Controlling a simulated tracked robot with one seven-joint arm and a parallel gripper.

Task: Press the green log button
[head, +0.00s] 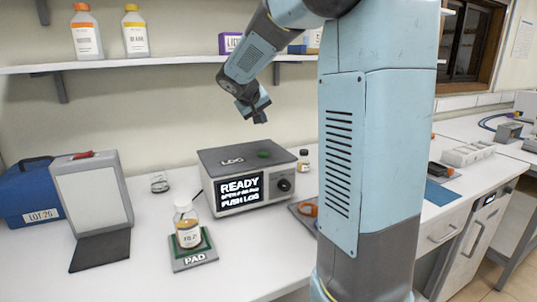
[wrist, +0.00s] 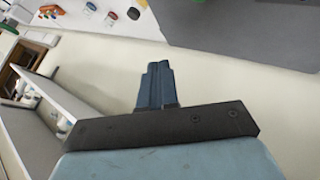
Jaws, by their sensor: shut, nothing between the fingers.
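The log device (head: 222,166) is a grey box on the bench; its front screen reads READY, with PUSH LOG on the bottom line. The green log button (head: 264,154) sits on its top face, right of the word LOG. My gripper (head: 259,118) hangs above the device, pointing down, with clear air between its tips and the button. In the wrist view, its two fingers (wrist: 155,72) are together with nothing between them. I cannot clearly make out the green button in the wrist view.
A bottle with amber liquid (head: 188,228) stands on the PAD (head: 195,261) in front of the device. A small vial (head: 303,161) stands to its right. The shelf (head: 170,66) runs along the wall behind. A white panel (head: 88,195) and blue box (head: 26,193) stand left.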

